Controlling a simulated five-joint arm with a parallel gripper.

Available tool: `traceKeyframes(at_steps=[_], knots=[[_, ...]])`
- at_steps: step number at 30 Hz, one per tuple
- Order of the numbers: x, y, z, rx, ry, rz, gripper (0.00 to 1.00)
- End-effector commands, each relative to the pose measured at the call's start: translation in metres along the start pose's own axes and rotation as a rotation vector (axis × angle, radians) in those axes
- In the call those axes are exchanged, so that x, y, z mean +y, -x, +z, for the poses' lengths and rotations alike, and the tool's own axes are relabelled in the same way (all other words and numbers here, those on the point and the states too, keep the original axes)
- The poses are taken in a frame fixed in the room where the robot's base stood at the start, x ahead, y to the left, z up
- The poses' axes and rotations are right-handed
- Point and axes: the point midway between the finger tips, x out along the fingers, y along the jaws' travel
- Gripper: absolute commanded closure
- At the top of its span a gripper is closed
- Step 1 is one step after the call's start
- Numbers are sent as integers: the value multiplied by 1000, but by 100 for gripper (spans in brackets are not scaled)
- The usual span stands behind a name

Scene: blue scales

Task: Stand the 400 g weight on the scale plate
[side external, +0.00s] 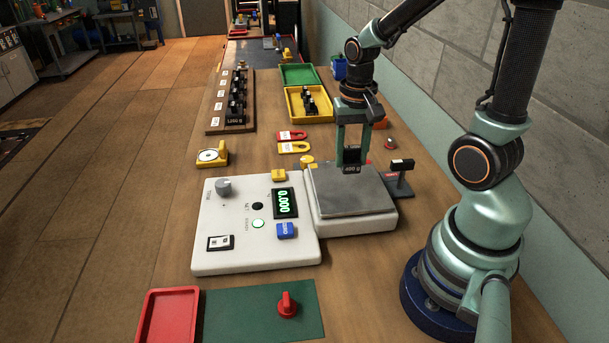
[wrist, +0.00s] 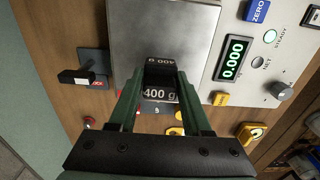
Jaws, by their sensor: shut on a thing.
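The black 400 g weight (side external: 351,158) is held between the green fingers of my gripper (side external: 352,150), over the far part of the grey scale plate (side external: 350,195). In the wrist view the weight (wrist: 160,92), marked "400 g", sits between the fingertips of my gripper (wrist: 160,98), at the edge of the plate (wrist: 160,30). My gripper is shut on it. The display (side external: 285,203) on the white console reads 0.000, as it also does in the wrist view (wrist: 233,58). The weight looks upright, just above the plate; any gap beneath it is hard to see.
A small black-topped stand (side external: 401,170) is close to the plate's right side. A wooden rack (side external: 232,100) with black weights and a yellow box (side external: 309,104) are farther back. Red and yellow horseshoe-shaped pieces (side external: 293,141) lie behind the scale. The near part of the plate is clear.

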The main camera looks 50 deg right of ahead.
Motion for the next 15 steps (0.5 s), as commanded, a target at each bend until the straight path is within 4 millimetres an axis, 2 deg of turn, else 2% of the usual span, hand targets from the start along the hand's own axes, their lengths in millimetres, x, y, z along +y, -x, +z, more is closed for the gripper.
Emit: traceKeyframes(at_steps=[7, 15], knots=[[0, -31, 1, -4, 0, 2, 100], [0, -36, 0, 0, 0, 0, 100]])
